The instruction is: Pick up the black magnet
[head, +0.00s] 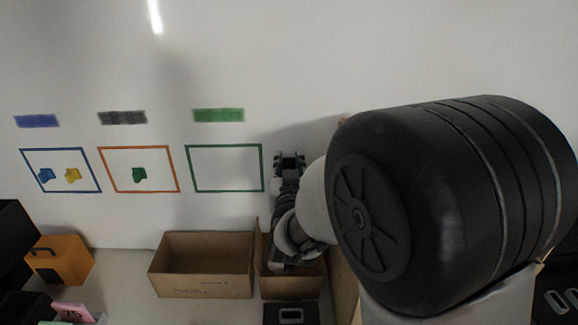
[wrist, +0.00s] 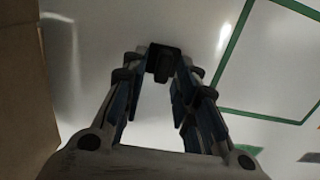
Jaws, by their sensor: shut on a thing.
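My gripper (head: 290,160) is in front of the white board, just right of the green-outlined square. In the wrist view its fingers (wrist: 161,66) are closed on a small dark block, the black magnet (wrist: 162,60), held at the fingertips. The magnet is partly hidden by the fingers, and I cannot tell whether it touches the board. In the head view I cannot make the magnet out clearly from the gripper.
On the board, the blue square (head: 98,172) holds a blue and a yellow magnet, the orange square (head: 178,172) a green one; the green square (head: 262,170) is empty. Open cartons (head: 202,292) stand below. An orange box (head: 75,262) is at left.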

